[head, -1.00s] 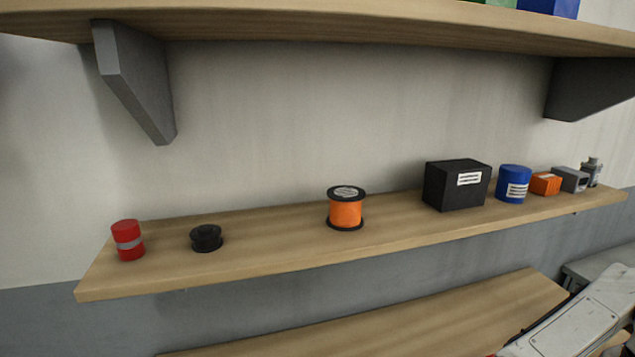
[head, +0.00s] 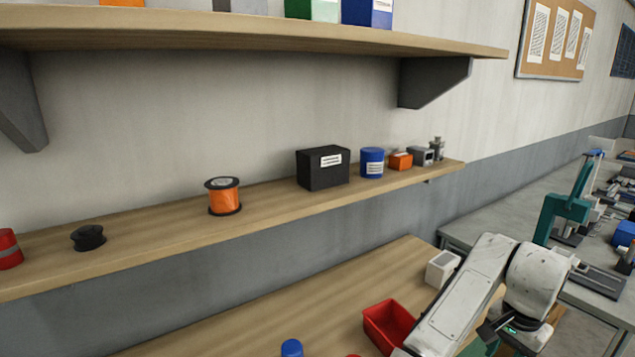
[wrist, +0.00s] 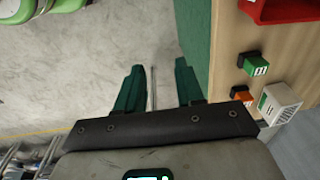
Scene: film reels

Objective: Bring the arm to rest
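My gripper (wrist: 160,85) shows in the wrist view with its two dark green fingers apart. No object is held between them, and pale floor shows beyond. In the head view my white arm is bent at the lower right, over the right end of the lower wooden bench. A dark part of my wrist with a small green light shows near the bottom edge there. My fingertips cannot be made out in the head view.
The wooden shelf (head: 270,207) holds an orange reel (head: 223,196), a black reel (head: 88,238) and a black box (head: 323,168). A red bin (head: 388,325) stands close left of my arm. A teal press (head: 570,205) stands on the grey bench at right. Floor (wrist: 100,60) lies below my gripper.

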